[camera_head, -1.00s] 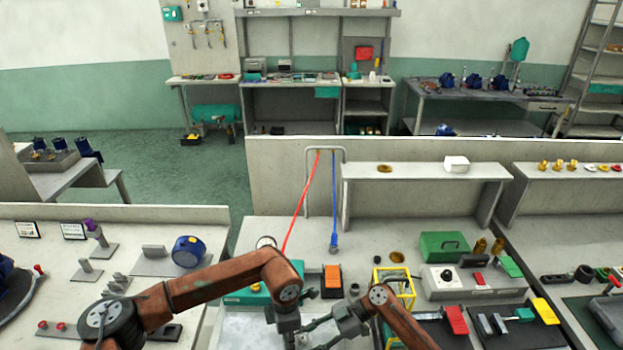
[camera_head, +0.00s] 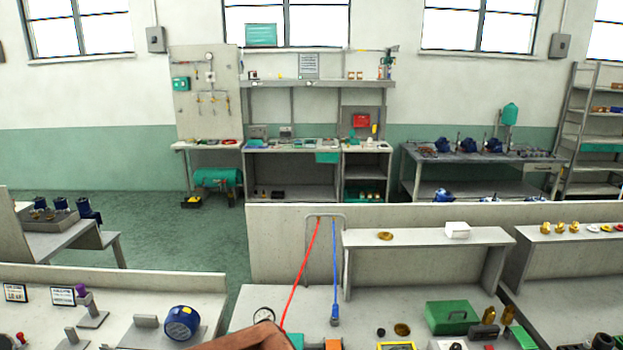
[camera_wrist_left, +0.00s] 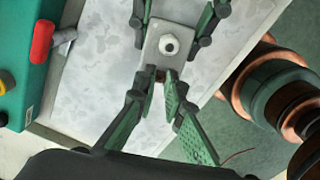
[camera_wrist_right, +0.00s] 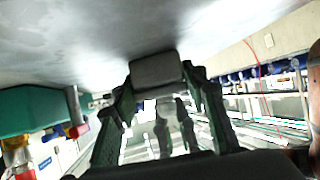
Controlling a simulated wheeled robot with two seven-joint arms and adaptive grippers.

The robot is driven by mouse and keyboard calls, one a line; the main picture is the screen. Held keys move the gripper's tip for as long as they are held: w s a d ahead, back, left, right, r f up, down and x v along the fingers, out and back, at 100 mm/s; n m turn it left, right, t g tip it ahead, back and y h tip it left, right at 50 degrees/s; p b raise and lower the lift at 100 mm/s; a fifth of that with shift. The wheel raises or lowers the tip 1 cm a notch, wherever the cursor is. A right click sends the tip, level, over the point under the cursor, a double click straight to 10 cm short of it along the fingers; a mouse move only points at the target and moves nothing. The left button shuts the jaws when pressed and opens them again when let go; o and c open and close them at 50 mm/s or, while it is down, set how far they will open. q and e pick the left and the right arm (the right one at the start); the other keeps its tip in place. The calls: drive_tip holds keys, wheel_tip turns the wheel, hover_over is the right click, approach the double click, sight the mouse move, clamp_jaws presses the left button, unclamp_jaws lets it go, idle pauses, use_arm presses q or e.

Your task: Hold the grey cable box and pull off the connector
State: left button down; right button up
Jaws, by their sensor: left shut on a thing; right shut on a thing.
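The grey cable box (camera_wrist_left: 152,50) with a round white fitting on its face is between the green-padded fingers of my right gripper (camera_wrist_left: 180,20) in the left wrist view. The right wrist view also shows the box (camera_wrist_right: 157,70) clamped in my right gripper (camera_wrist_right: 160,85). My left gripper (camera_wrist_left: 160,82) is shut on the small connector (camera_wrist_left: 160,75) at the box's lower edge. The connector is mostly hidden by the fingers, and I cannot tell how far it sits in the box. The head view shows neither gripper.
A pale panel (camera_wrist_left: 95,85) lies behind the box in the left wrist view. A green case (camera_wrist_left: 22,70) with a red handle (camera_wrist_left: 42,40) is at left. Head view: red cable (camera_head: 303,270), blue cable (camera_head: 335,270), gauge (camera_head: 264,315) and green box (camera_head: 452,317) on the bench.

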use_arm(q)
drive_tip(key=shift+r, duration=0.3)
drive_tip(key=shift+r, duration=2.3)
use_arm(e)
drive_tip(key=o, duration=0.9)
drive_tip(key=shift+o, duration=0.2)
